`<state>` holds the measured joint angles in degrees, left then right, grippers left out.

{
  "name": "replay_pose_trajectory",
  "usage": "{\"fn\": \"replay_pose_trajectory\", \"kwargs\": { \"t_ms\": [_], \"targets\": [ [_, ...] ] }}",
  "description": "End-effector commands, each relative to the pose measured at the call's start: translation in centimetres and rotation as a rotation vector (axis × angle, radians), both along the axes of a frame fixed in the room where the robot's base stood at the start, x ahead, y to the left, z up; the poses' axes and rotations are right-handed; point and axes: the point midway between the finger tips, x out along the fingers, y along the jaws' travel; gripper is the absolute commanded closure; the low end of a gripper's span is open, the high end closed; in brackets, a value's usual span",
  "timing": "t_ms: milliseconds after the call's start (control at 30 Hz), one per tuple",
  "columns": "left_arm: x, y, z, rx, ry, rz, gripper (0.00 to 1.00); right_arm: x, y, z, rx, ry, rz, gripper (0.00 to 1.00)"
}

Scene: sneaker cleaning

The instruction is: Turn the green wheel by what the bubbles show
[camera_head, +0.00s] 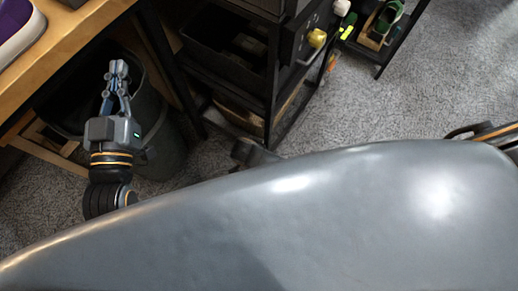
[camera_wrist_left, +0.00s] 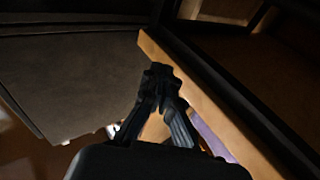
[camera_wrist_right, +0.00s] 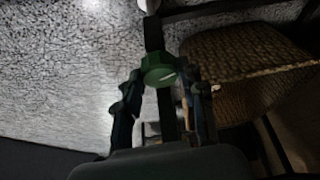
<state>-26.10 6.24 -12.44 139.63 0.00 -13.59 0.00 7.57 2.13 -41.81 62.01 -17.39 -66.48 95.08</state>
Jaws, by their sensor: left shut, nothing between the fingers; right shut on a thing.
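The green wheel (camera_wrist_right: 158,70) shows in the right wrist view, round and dark green with a pale streak on its face. My right gripper (camera_wrist_right: 160,88) is shut on it, one finger at each side. My left gripper (camera_head: 118,68) is shut and empty beside the wooden table in the head view; its closed fingertips also show in the left wrist view (camera_wrist_left: 160,71). I see no bubbles in any view. My right gripper is out of sight in the head view, where my own grey body covers the lower part.
A wooden table (camera_head: 66,48) with a purple-and-white item (camera_head: 18,32) is at upper left, a dark bin (camera_head: 160,150) below it. A black rack (camera_head: 222,78) with a yellow knob (camera_head: 317,38) stands in the middle. A woven basket (camera_wrist_right: 245,60) is right of the wheel. Grey carpet (camera_head: 440,90) is clear.

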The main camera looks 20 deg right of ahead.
Motion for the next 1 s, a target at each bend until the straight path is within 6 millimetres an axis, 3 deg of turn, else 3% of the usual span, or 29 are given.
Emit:
{"fn": "replay_pose_trajectory", "kwargs": {
  "t_ms": [267,467,700,1000],
  "targets": [
    [-0.2,0.7,-4.3,0.063,0.242,0.015,1.0,-0.4,0.0,0.0,0.003,0.007,0.108,0.92],
    [-1.6,1.7,-8.4,0.12,0.476,0.03,1.0,-0.5,-0.1,0.1,0.002,0.007,0.236,0.92],
    [-5.6,3.5,-13.6,0.199,0.812,0.052,1.0,-0.6,-0.2,0.1,0.003,0.007,0.436,0.92],
    [-10.4,5.2,-16.8,0.257,1.091,0.07,1.0,-0.6,-0.4,0.0,0.004,0.006,0.617,0.92]
  ]
}}
